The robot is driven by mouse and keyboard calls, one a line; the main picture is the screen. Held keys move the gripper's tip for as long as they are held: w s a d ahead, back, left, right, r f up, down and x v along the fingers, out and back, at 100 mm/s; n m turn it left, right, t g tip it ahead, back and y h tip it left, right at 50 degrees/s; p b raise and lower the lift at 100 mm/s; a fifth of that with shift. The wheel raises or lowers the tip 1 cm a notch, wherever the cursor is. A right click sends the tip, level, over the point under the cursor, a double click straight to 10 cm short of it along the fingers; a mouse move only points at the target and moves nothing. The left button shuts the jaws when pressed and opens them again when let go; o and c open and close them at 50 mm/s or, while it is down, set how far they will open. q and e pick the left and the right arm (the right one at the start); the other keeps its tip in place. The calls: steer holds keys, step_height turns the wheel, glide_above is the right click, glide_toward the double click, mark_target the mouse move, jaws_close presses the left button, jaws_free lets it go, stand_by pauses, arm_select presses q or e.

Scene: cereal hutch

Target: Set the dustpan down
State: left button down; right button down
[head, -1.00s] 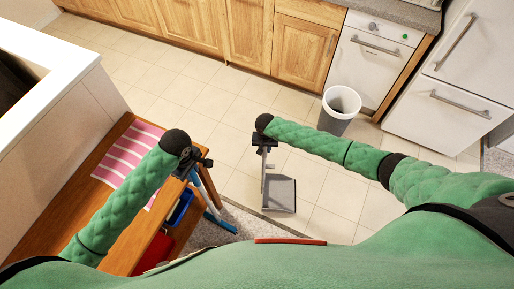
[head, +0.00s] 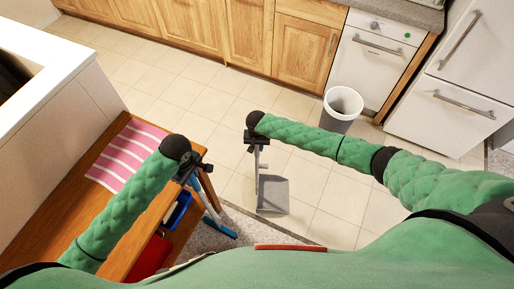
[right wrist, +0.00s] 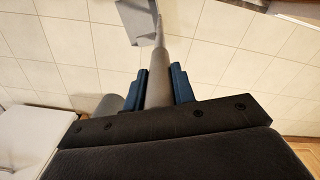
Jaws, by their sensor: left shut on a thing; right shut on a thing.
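The grey dustpan (head: 273,196) hangs pan-down from its upright handle over the tiled floor in the head view. My right gripper (head: 257,142) is shut on the top of that handle. In the right wrist view, the blue finger pads of my right gripper (right wrist: 158,88) lie on both sides of the grey handle, with part of the dustpan (right wrist: 138,20) beyond. I cannot tell whether the pan touches the floor. My left gripper (head: 196,168) is shut on the broom (head: 216,226), whose blue head is low beside the bench; its handle is partly hidden.
A wooden bench (head: 60,214) with a pink striped cloth (head: 127,154) and blue and red bins stands at left. A white bin (head: 343,103) stands by the dishwasher at right. The tiled floor around the dustpan is clear.

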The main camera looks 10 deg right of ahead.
stand_by(0.3)
steer(key=c, duration=1.2)
jaws_free()
steer(key=shift+f, duration=0.1)
steer(key=shift+o, duration=0.2)
arm_select(q)
steer(key=shift+r, duration=0.1)
step_height(320, 180, up, 6)
steer(key=p, duration=0.6)
arm_select(e)
step_height(320, 180, up, 7)
steer(key=shift+f, duration=0.1)
step_height(320, 180, up, 5)
steer(key=shift+f, duration=0.2)
steer(key=shift+r, duration=0.45)
arm_select(q)
steer(key=shift+s, duration=0.1)
arm_select(e)
steer(key=shift+s, duration=0.1)
